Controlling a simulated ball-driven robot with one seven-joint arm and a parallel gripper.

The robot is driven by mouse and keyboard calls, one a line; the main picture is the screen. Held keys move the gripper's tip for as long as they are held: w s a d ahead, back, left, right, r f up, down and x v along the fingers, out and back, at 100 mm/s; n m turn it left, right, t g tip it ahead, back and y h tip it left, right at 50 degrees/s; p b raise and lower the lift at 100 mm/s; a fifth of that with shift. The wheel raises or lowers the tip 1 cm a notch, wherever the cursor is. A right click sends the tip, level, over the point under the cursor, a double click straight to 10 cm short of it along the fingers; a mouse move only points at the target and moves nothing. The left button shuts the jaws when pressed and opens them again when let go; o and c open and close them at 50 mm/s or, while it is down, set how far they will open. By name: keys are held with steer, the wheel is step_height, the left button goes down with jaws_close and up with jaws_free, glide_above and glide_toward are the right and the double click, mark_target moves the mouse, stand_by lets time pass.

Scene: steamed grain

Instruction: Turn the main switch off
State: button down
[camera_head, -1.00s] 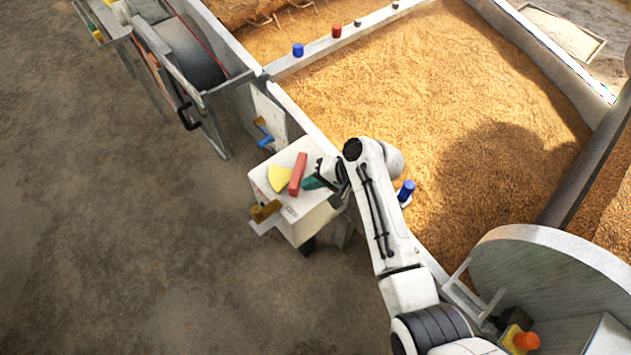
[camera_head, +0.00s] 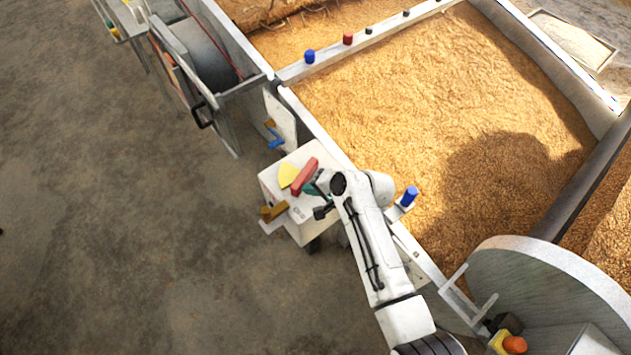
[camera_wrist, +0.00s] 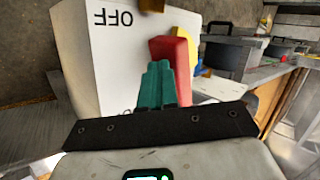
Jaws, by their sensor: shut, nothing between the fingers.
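The main switch is a red handle (camera_head: 304,176) over a yellow wedge (camera_head: 287,174) on top of a white box (camera_head: 299,226). In the wrist view the red handle (camera_wrist: 180,66) stands just behind my fingertips, with the yellow part (camera_wrist: 199,57) behind it. The upside-down word OFF is printed on the white face (camera_wrist: 113,50), left of the handle. My gripper (camera_head: 311,187) has teal fingers, closed together and empty, right beside the handle's right side. In the wrist view the fingertips (camera_wrist: 158,68) overlap the handle; whether they touch is unclear.
A brown-gold bracket (camera_head: 272,212) sticks out from the box's left side. A blue and orange valve (camera_head: 273,137) is on the wall behind. A blue knob (camera_head: 408,196) stands on the grain bin's edge, right of my arm. The floor at left is clear.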

steer(key=shift+a+r+m+t+h+p, duration=0.15)
steer(key=shift+a+m+t+h+p, duration=0.2)
steer(key=shift+a+m, duration=0.2)
steer(key=shift+w+a, duration=0.1)
steer(key=shift+a, duration=0.65)
